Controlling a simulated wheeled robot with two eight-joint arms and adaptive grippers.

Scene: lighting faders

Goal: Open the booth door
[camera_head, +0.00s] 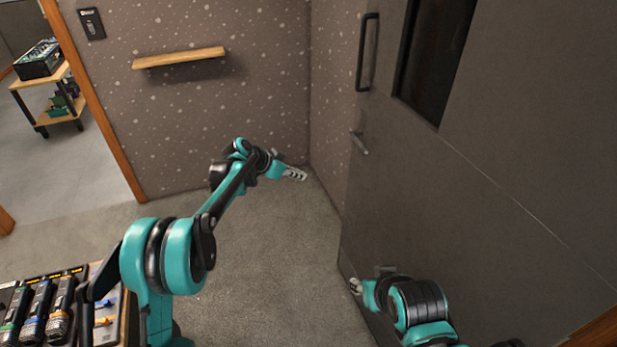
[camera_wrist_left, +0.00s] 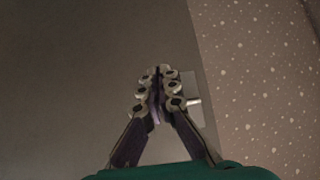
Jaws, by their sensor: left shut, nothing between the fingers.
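The booth door (camera_head: 490,200) is a large dark grey panel on the right of the head view, with a dark window. It carries a black vertical pull bar (camera_head: 367,52) and, below it, a metal lever handle (camera_head: 359,143). My left gripper (camera_head: 297,174) is shut and empty, out in front of the corner, left of and apart from the lever. In the left wrist view its closed fingers (camera_wrist_left: 158,88) partly cover the lever handle (camera_wrist_left: 194,101) beyond them. My right gripper (camera_head: 356,286) is low by the door's bottom left edge; its jaw state and any contact are unclear.
A wooden shelf (camera_head: 180,57) is on the speckled wall. A doorway with an orange-brown frame (camera_head: 92,100) is at left, with a cart (camera_head: 52,108) beyond. A table (camera_head: 108,325) with several dark devices stands at lower left. The grey floor (camera_head: 265,265) between is clear.

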